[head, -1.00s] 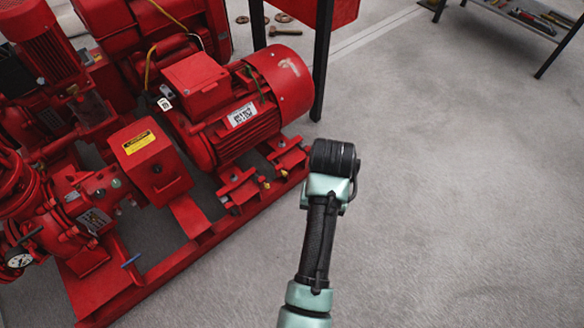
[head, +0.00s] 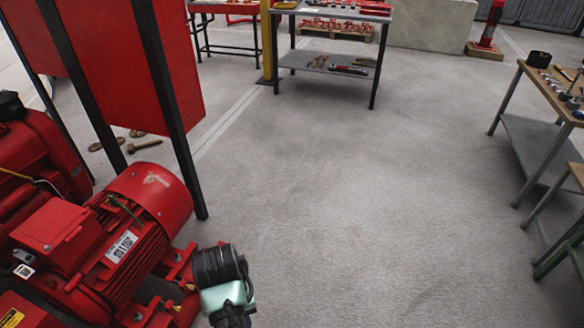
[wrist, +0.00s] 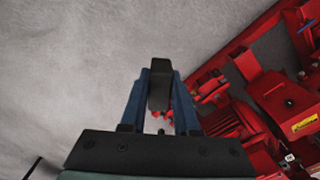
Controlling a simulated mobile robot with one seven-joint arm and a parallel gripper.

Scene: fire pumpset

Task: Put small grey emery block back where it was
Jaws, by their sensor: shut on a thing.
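In the wrist view my gripper (wrist: 160,92) is shut on a small dark grey block (wrist: 159,86), the emery block. The block sits between the two blue fingers and sticks out a little past their tips. Bare floor and part of the red pumpset lie below it in that view. In the head view my arm's dark joint shows at the bottom, beside the red motor (head: 130,235); the gripper and block are out of that view.
A grey worktable with a lower shelf (head: 330,66) holding tools stands at the back. A wooden bench (head: 552,82) with small items stands at the right. A red panel on black legs (head: 175,70) stands at the left. The floor between (head: 350,190) is clear.

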